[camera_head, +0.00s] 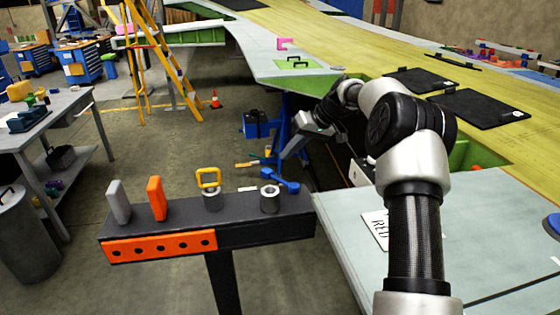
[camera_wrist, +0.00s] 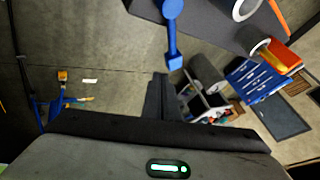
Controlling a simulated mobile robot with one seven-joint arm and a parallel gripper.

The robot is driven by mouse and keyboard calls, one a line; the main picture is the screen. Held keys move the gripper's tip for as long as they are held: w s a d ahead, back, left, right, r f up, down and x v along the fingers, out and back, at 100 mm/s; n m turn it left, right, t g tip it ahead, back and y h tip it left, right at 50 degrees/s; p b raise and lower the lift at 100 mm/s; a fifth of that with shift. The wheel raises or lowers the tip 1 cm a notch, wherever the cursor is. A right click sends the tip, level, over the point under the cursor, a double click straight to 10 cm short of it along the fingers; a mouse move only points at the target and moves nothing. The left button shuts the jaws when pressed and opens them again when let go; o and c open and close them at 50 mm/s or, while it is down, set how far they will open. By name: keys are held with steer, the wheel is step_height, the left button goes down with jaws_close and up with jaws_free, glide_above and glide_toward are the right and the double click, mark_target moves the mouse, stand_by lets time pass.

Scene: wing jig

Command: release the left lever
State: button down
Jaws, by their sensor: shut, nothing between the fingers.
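A black bench stand (camera_head: 240,232) carries an upright grey handle (camera_head: 118,201), an upright orange handle (camera_head: 156,198), a yellow loop handle (camera_head: 209,177) on a metal collar, and a second metal collar (camera_head: 270,200). A blue lever (camera_head: 281,181) lies behind the second collar at the stand's back edge. It also shows in the wrist view (camera_wrist: 172,35), reaching from the dark stand top toward my fingers. Which part is the left lever is not clear. My gripper (camera_wrist: 160,78) is shut and empty, with its fingertips just short of the blue lever's end in the picture; contact cannot be told.
The large wing panel (camera_head: 265,60) and a pale table top (camera_head: 345,235) lie behind and right of the stand. A grey workbench (camera_head: 60,105) and a grey bin (camera_head: 22,235) stand at left. A yellow ladder (camera_head: 158,60) and an orange cone (camera_head: 215,99) stand behind.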

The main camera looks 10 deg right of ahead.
steer(key=v, duration=1.1)
steer(key=shift+r+p, duration=0.2)
steer(key=shift+p, duration=0.2)
steer(key=shift+s, duration=0.1)
